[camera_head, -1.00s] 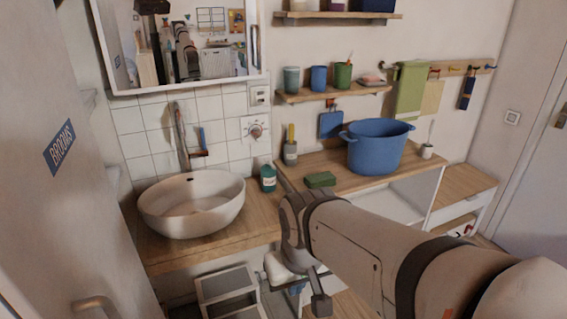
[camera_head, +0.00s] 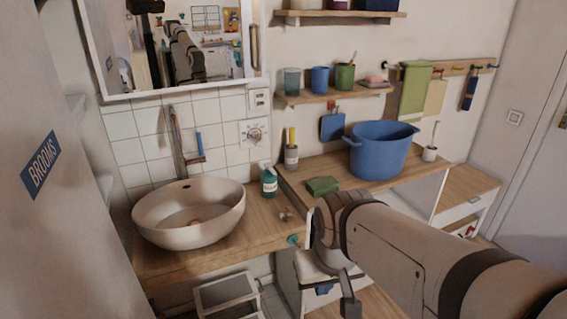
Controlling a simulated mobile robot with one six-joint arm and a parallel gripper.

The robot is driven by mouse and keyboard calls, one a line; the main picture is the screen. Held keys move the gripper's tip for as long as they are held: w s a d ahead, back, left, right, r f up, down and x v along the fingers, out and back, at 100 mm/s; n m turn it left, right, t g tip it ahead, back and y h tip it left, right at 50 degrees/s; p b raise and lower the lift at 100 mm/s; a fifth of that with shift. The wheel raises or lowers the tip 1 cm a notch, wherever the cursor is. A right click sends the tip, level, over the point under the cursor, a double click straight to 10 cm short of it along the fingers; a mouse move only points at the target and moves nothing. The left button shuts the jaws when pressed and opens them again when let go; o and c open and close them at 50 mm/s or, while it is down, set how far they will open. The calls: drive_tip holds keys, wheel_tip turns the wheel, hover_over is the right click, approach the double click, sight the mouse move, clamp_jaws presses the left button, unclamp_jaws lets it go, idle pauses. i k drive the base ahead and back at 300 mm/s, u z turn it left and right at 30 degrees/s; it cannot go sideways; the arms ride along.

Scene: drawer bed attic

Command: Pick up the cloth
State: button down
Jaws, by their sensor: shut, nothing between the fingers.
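A green folded piece (camera_head: 322,186) lies on the wooden counter, left of the blue pot; I cannot tell whether it is a cloth or a sponge. A green cloth (camera_head: 414,92) hangs from the wall rail at the upper right, with a beige cloth (camera_head: 436,96) beside it. My gripper (camera_head: 347,291) is below and in front of the counter edge, pointing down. It is shut and empty, apart from all of these. My arm hides part of the counter front and the space below it.
A white basin (camera_head: 189,212) stands on the left counter, with a teal bottle (camera_head: 269,183) beside it. The large blue pot (camera_head: 380,151) and a brush holder (camera_head: 291,155) stand on the right counter. The door marked BROOMS (camera_head: 52,180) closes off the left side.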

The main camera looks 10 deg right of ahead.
sight(317, 187)
drive_tip(key=u, duration=0.1)
drive_tip(key=i, duration=0.8)
drive_tip(key=u, duration=1.5)
drive_tip(key=k, duration=0.6)
drive_tip(key=z, duration=1.8)
